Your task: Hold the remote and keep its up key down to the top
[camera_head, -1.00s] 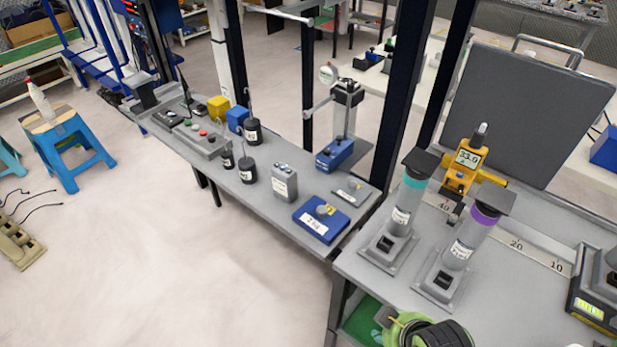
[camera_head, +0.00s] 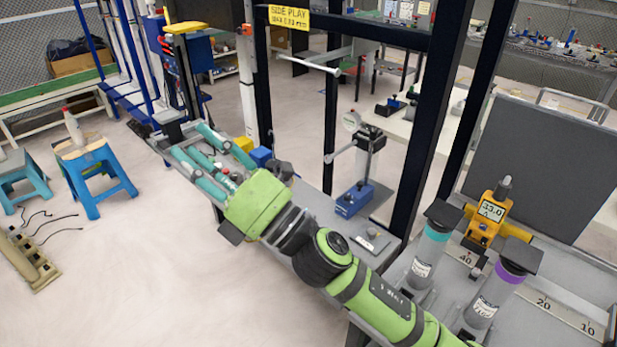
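My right gripper (camera_head: 185,138) reaches in from the lower right on a green arm, over the far left end of the grey bench. Its teal fingers point to the upper left and are spread apart, with nothing clearly held between them. I cannot make out the remote or its up key; the fingers cover that part of the bench. A dark upright column with a yellow top (camera_head: 187,28) stands just beyond the fingertips. My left gripper is not in view.
A yellow block (camera_head: 242,145) and a blue block (camera_head: 261,156) sit just right of the fingers. A blue-based gauge stand (camera_head: 354,198) stands farther right. Dark frame posts (camera_head: 414,125) rise behind the bench. Blue stools (camera_head: 92,178) and a power strip (camera_head: 30,260) are on the floor at left.

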